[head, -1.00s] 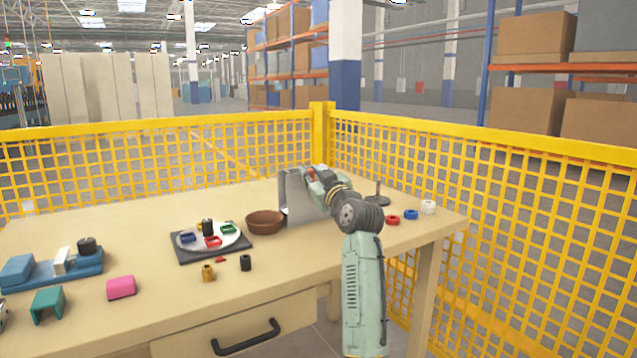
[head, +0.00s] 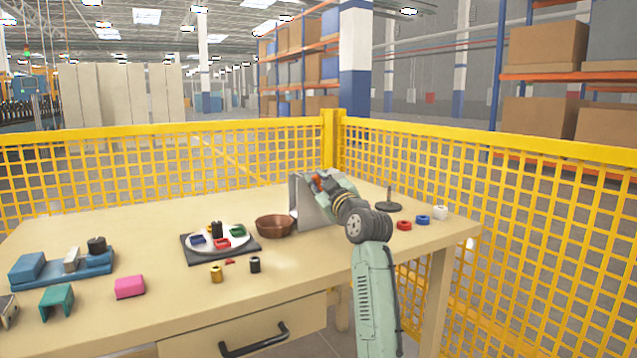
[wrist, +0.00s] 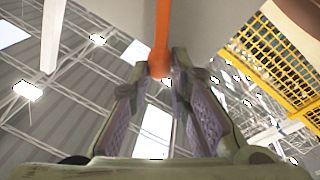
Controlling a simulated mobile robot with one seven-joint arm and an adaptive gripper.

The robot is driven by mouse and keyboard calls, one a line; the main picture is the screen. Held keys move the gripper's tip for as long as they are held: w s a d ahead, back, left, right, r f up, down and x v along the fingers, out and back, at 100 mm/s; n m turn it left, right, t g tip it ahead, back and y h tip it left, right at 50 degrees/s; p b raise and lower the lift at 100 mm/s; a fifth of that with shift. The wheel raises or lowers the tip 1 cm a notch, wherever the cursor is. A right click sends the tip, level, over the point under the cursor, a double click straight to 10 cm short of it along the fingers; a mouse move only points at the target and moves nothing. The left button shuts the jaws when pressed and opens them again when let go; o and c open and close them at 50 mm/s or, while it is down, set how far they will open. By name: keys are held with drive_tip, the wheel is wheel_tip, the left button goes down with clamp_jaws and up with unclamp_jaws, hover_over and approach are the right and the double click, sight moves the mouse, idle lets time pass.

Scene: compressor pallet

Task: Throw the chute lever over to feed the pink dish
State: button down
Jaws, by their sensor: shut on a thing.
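The chute is a grey upright metal piece (head: 312,216) with slanted sides, at the table's back right. Its orange lever (wrist: 162,35) runs down from the top of the wrist view to my fingertips. My gripper (wrist: 160,70) is shut on the lever's end, with a fingertip on either side. In the head view a small bit of orange (head: 317,183) shows beside the gripper at the chute's top; the arm hides much of the chute's right side. I cannot make out a pink dish in either view.
A brown bowl (head: 274,228) stands just left of the chute. Further left are a plate with small parts (head: 219,240), a pink block (head: 130,287) and a blue fixture (head: 62,268). A peg stand (head: 388,207) and several rings are to the right. Yellow mesh fencing (head: 160,165) borders the table.

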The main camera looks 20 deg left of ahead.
drive_tip(key=c, duration=1.5)
unclamp_jaws()
drive_tip(key=v, duration=1.2)
